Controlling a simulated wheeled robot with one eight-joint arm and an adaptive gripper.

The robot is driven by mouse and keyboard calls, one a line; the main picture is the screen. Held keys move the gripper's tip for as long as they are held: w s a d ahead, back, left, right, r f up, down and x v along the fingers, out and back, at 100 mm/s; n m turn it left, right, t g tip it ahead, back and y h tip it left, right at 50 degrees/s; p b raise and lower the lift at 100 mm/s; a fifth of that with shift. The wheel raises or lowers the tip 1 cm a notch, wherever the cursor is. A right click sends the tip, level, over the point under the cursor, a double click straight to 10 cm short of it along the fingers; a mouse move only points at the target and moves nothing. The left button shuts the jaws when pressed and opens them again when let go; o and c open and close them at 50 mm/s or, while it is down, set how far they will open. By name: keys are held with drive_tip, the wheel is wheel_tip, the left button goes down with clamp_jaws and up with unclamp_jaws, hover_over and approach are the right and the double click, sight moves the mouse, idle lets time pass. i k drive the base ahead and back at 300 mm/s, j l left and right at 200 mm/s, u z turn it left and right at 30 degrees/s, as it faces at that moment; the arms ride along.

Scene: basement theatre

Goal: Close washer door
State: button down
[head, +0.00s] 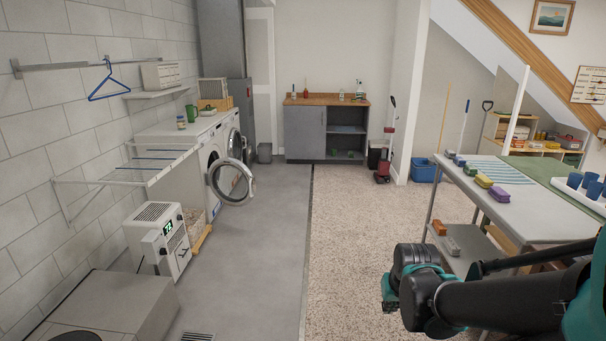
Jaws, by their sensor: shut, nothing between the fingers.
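In the head view, a white front-loading washer (211,150) stands against the left wall, in a row with another white machine (233,125) behind it. Part of my dark arm with teal joints crosses the lower right, far from the washer door. My gripper's fingers do not show.
A white dehumidifier-like unit (160,236) and a grey box (115,308) stand along the left wall nearer to me. A wall drying rack (140,168) sticks out before the washer. The grey floor (253,270) is clear. A workbench (485,205) stands right, close to my arm.

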sight(211, 175)
drive_tip(key=i+u, duration=0.1)
drive_tip(key=i, duration=0.85)
drive_tip(key=i+l+u, duration=0.15)
drive_tip(key=i, duration=0.8)
drive_tip(key=i+u, duration=0.25)
drive_tip(key=i, duration=0.25)
drive_tip(key=i+u, duration=0.25)
drive_tip(key=i, duration=0.3)
drive_tip(key=i+l+u, duration=0.2)
drive_tip(key=i, duration=0.3)
drive_tip(key=i+l+u, duration=0.25)
drive_tip(key=i, duration=0.25)
